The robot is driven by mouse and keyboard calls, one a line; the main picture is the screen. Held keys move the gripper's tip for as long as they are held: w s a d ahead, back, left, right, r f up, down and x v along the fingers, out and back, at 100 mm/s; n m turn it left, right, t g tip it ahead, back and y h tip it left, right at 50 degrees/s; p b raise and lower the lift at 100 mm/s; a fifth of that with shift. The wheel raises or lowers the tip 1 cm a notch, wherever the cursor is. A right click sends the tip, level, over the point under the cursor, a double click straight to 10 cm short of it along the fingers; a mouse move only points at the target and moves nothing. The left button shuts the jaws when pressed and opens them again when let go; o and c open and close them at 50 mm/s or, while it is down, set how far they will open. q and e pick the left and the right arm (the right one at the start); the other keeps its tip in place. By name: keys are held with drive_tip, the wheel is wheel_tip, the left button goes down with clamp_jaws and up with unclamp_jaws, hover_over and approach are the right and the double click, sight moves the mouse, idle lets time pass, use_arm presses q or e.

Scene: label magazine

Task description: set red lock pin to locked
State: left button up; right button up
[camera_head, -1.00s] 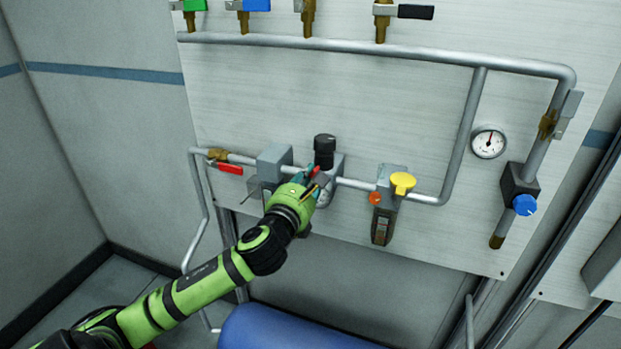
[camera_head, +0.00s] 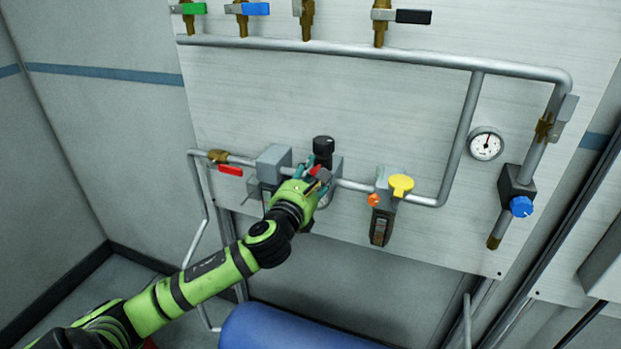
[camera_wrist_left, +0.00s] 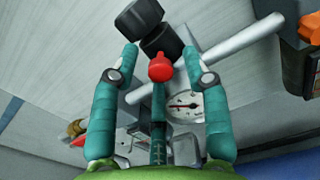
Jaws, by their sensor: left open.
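The red lock pin shows in the wrist view as a round red knob (camera_wrist_left: 161,67) below a black regulator knob (camera_wrist_left: 141,17). In the head view only a small red patch (camera_head: 316,169) shows among my fingers. My left gripper (camera_head: 314,172) is open in front of the regulator. In the wrist view, its teal fingers (camera_wrist_left: 160,60) stand on both sides of the red knob, with gaps visible. A third teal finger (camera_wrist_left: 158,125) lies below the knob and overlaps its lower side in the picture; I cannot tell whether they touch. My right gripper is out of view.
A pressure gauge (camera_wrist_left: 184,105) sits close behind the fingers. A grey box (camera_head: 274,160) and red-handled valve (camera_head: 230,170) are to the left. An orange knob (camera_head: 373,200) and yellow knob (camera_head: 401,184) are to the right. A blue tank (camera_head: 290,330) lies below.

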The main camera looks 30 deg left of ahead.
use_arm(q)
drive_tip(key=v, duration=1.2)
drive_tip(key=shift+w, duration=0.1)
